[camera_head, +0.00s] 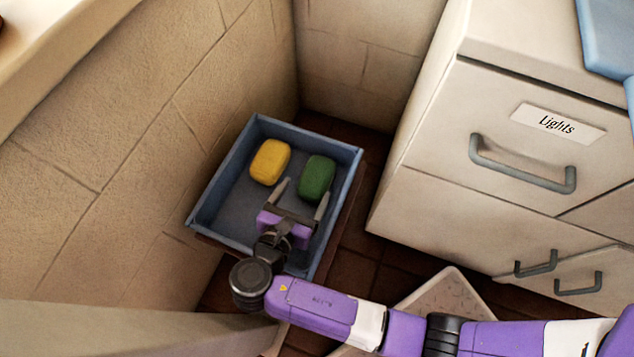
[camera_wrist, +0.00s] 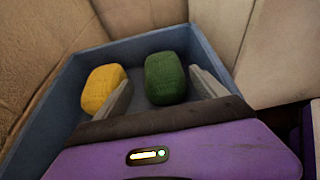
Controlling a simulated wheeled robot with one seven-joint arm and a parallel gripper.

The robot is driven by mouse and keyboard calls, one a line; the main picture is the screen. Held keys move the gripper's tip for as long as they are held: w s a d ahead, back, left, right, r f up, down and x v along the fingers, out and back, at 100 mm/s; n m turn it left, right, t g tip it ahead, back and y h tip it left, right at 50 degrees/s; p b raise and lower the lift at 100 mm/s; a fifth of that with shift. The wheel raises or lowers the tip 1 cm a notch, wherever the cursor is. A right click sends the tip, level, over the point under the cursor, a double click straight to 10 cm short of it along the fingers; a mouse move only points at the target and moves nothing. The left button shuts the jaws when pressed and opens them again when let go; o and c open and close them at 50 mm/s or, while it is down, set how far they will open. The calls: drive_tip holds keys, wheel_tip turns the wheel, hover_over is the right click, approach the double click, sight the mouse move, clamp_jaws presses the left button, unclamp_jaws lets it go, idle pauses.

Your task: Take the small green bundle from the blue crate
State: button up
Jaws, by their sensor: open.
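The small green bundle (camera_head: 316,178) lies in the right back part of the blue crate (camera_head: 226,163). It is a rounded dark green block, and it also shows in the wrist view (camera_wrist: 165,78). My gripper (camera_head: 301,194) is open and reaches into the crate from the front. In the wrist view its two fingers (camera_wrist: 160,92) stand apart, with the green bundle ahead of and between their tips. I cannot tell whether either finger touches it. Nothing is held.
A yellow bundle (camera_head: 270,162) lies left of the green one in the crate, close to the left finger. A stone wall (camera_head: 120,120) stands close at the left and back.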

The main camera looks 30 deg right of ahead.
sight(314, 180)
drive_tip(key=shift+w+d+f+b, duration=0.2)
drive_tip(key=shift+f+b, duration=0.1)
drive_tip(key=shift+f, duration=0.3)
drive_tip(key=b+x, duration=0.3)
drive_tip(key=x, duration=0.3)
drive_tip(key=shift+d+f+b, duration=0.15)
drive_tip(key=shift+d+b, duration=0.2)
drive_tip(key=shift+b, duration=0.05)
drive_tip(key=shift+w+d, duration=0.15)
drive_tip(key=shift+d, duration=0.1)
drive_tip(key=c, duration=1.2)
drive_tip(key=shift+o, duration=0.2)
drive_tip(key=shift+r, duration=0.2)
